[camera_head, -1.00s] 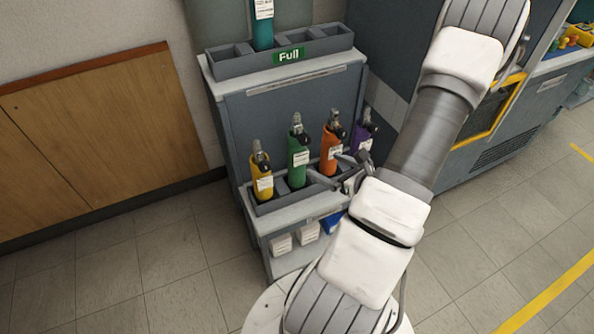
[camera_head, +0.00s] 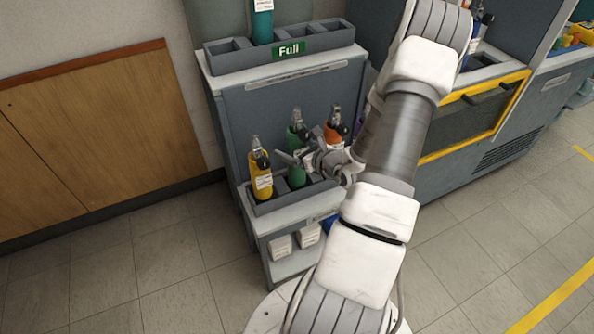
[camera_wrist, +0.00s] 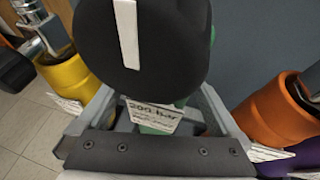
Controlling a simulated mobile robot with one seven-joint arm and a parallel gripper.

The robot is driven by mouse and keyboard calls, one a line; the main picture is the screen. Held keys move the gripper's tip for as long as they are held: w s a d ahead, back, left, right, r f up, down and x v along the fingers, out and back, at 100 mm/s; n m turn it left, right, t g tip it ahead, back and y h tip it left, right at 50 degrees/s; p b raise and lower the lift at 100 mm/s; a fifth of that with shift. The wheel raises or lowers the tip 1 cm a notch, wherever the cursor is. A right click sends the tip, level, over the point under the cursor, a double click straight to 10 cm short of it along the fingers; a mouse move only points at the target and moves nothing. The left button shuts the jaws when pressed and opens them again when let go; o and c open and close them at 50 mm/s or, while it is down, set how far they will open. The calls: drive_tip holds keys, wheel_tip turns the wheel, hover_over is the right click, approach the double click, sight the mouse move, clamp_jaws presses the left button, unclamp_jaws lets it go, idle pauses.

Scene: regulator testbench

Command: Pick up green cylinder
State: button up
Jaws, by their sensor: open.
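The green cylinder (camera_head: 297,177) stands upright in the lower rack, between the yellow and orange cylinders. A metal valve tops it, and my gripper covers part of its middle. My gripper (camera_head: 292,157) is open at the cylinder's upper body. In the wrist view, the green cylinder (camera_wrist: 156,129) shows between the two grey fingers, with a white label reading "200 bar". A large black round part with a white stripe hides most of its top there. I cannot tell whether the fingers touch the cylinder.
The yellow cylinder (camera_head: 260,177) stands close on the left, the orange cylinder (camera_head: 333,136) close on the right. A purple cylinder (camera_wrist: 274,130) is beside the orange one. The upper rack (camera_head: 228,63), marked "Full", holds a teal cylinder (camera_head: 262,24). Open floor lies at left front.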

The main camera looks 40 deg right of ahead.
drive_tip(key=shift+x, duration=0.85)
drive_tip(key=shift+s, duration=0.1)
clamp_jaws()
drive_tip(key=shift+r, duration=0.1)
